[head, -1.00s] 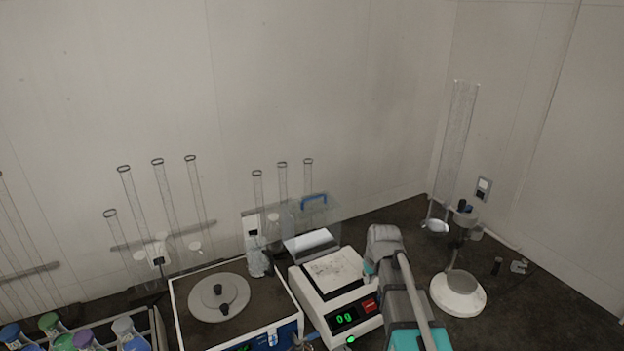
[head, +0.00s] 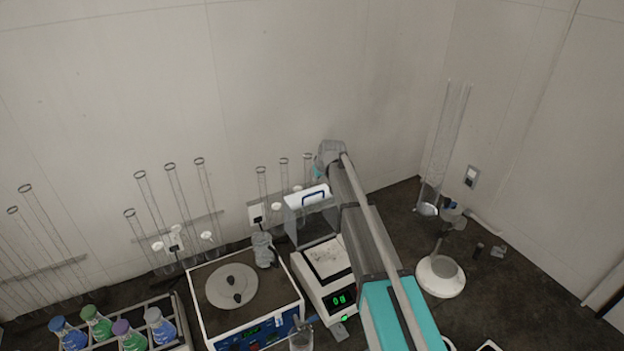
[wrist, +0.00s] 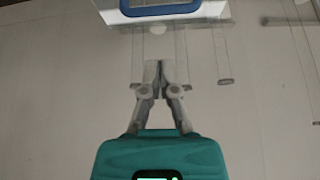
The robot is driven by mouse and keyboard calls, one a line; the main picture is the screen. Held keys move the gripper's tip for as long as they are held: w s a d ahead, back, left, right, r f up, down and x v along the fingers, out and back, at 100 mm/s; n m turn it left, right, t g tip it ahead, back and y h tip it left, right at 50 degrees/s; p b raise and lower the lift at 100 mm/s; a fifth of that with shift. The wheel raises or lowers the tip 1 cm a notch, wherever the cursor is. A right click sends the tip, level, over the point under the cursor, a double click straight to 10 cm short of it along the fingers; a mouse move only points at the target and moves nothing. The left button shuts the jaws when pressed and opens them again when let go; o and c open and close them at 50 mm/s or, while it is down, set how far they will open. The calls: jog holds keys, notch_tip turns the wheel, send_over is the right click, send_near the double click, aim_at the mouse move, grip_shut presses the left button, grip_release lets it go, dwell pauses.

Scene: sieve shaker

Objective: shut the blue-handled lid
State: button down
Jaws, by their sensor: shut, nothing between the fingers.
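The lid (head: 296,201) with its blue handle (head: 314,192) is raised above the back of the white balance (head: 312,283), and the pan is uncovered. In the wrist view the blue handle (wrist: 160,11) and part of the lid panel (wrist: 108,15) are at the top edge. My gripper (wrist: 152,64) is shut and empty, apart from the handle in that picture. In the head view my arm reaches up beside the lid, and my fingertips cannot be made out.
A sieve shaker (head: 200,309) stands left of the balance, with a bottle rack (head: 98,343) further left. Glass tubes (head: 205,190) line the wall. A white round-based device (head: 440,281) stands right of my arm.

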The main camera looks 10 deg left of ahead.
jog(key=shift+w+a+r+p, duration=0.4)
jog(key=shift+w+a+r, duration=0.45)
jog(key=shift+a+r, duration=0.1)
jog(key=shift+f, duration=0.1)
jog(key=b, duration=0.9)
send_over(311, 199)
jog(key=w+a, duration=0.2)
jog(key=w, duration=0.1)
notch_tip(311, 199, down, 9)
jog(key=shift+w+a+r, duration=0.1)
jog(key=s+d, duration=0.2)
jog(key=s, duration=0.1)
jog(key=shift+s, duration=0.1)
jog(key=shift+s+d+f, duration=0.1)
jog(key=shift+f, duration=0.1)
